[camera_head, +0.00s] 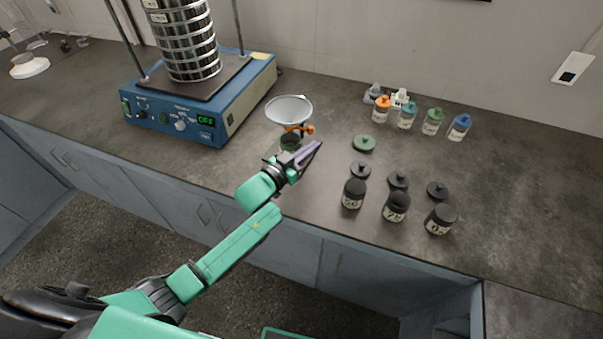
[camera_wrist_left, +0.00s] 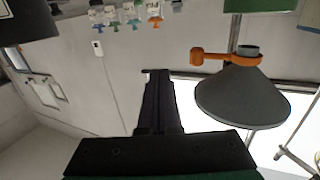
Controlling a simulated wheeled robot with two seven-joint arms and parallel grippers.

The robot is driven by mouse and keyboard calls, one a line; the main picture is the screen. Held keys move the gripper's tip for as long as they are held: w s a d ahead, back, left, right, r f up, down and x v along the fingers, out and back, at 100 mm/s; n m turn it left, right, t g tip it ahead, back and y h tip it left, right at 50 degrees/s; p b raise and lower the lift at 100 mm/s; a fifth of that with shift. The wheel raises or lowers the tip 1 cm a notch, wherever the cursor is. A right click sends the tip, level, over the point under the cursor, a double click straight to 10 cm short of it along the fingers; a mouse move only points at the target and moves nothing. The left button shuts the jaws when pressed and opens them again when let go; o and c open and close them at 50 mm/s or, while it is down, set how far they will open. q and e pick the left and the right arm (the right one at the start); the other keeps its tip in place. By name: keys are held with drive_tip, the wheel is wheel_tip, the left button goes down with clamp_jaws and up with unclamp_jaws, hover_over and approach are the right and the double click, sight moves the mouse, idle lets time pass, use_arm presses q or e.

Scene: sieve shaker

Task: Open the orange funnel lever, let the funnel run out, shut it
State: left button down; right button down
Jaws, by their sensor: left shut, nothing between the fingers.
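A grey funnel (camera_head: 289,109) stands on the bench just right of the blue shaker, its wide mouth up. Its orange lever (camera_head: 306,129) sticks out to the right below the cone. In the left wrist view the scene is upside down; the funnel (camera_wrist_left: 240,97) and the orange lever (camera_wrist_left: 212,55) are at the right. A dark green container (camera_head: 291,140) is under the funnel, partly hidden by my gripper. My left gripper (camera_head: 317,147) is shut and empty, in front of the lever and apart from it; its fingers also show in the left wrist view (camera_wrist_left: 157,73).
The blue sieve shaker (camera_head: 212,115) with its sieve stack (camera_head: 188,45) stands left. A green lid (camera_head: 363,143) lies right of the funnel. Several black jars (camera_head: 353,193) and black lids (camera_head: 398,179) are farther right. Several colour-capped bottles (camera_head: 407,116) stand behind.

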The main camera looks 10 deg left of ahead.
use_arm(q)
drive_tip(key=s+b, duration=0.1)
drive_tip(key=s, duration=0.6)
drive_tip(key=shift+s+d, duration=0.2)
drive_tip(key=shift+s, duration=0.2)
use_arm(e)
drive_tip(key=shift+w+f, duration=0.25)
drive_tip(key=shift+f, duration=0.3)
